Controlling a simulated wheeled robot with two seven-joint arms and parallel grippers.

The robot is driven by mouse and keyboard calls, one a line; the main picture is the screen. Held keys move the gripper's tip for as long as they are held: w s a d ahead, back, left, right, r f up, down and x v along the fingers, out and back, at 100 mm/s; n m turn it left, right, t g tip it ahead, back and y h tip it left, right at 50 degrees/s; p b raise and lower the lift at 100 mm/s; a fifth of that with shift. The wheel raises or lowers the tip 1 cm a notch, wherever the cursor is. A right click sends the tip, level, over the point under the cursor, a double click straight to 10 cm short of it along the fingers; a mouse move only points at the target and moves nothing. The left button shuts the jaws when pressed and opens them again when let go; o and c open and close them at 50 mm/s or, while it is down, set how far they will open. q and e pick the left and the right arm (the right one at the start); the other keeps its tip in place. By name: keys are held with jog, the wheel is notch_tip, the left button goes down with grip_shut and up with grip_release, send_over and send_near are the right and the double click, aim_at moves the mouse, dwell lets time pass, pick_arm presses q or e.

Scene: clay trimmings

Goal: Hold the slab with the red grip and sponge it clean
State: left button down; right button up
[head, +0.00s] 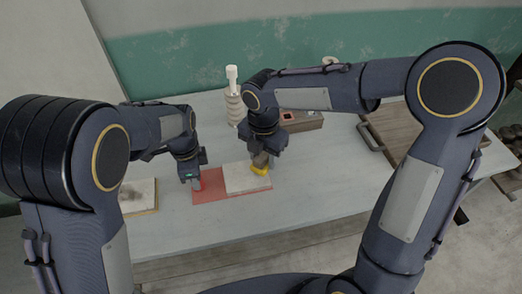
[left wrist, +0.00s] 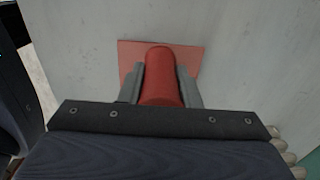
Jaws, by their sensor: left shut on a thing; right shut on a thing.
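A pale slab (head: 243,178) lies flat on the table, over or against the right part of a flat red sheet (head: 212,189). My left gripper (head: 195,184) is shut on an upright red grip (left wrist: 162,76). The left wrist view shows this rounded red grip between both fingers, with the flat red sheet (left wrist: 131,57) around its base. My right gripper (head: 260,160) is shut on a yellow sponge (head: 259,170) at the slab's right part. The sponge is low over the slab; contact is too small to tell. The fingers hide its top.
Another pale slab (head: 136,196) with a dark smudge lies at the left. A brown box (head: 302,121) and a wooden board with a dark handle (head: 395,130) are further right. The table front (head: 315,200) is clear.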

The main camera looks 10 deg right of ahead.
jog(key=shift+f, duration=2.8)
jog(key=shift+w, duration=1.2)
jog(key=shift+c, duration=0.5)
jog(key=shift+w, duration=0.7)
jog(key=shift+s+r, duration=0.2)
jog(key=shift+s, duration=1.8)
jog(key=shift+r, duration=4.05)
